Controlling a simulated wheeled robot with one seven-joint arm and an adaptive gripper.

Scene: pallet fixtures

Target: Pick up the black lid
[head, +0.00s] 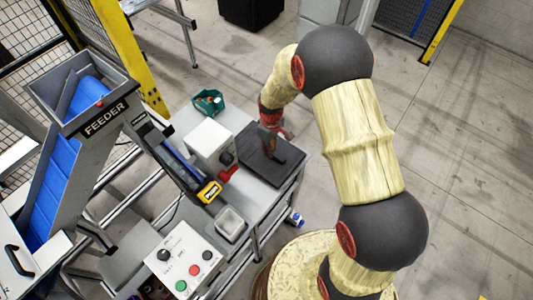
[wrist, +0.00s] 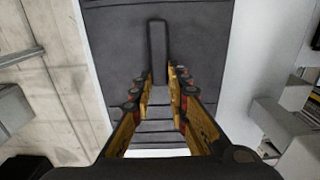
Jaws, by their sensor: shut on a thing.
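The black lid (head: 289,171) is a flat, dark, roughly square plate at the right end of the grey table in the head view. In the wrist view, the lid (wrist: 112,50) fills the middle, with a raised bar handle (wrist: 157,40) along its centre. My gripper (head: 270,142) is over the lid, pointing down. In the wrist view, my gripper's yellow fingers (wrist: 159,92) are on both sides of the handle and shut on it. I cannot tell whether the lid touches the table. The near end of the handle is between the fingers.
A white box (head: 209,143) with a red part beside it stands left of the lid. A green bin (head: 208,103) is behind. A small grey container (head: 231,224) and a button panel (head: 184,262) are in front. The feeder (head: 95,120) stands left.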

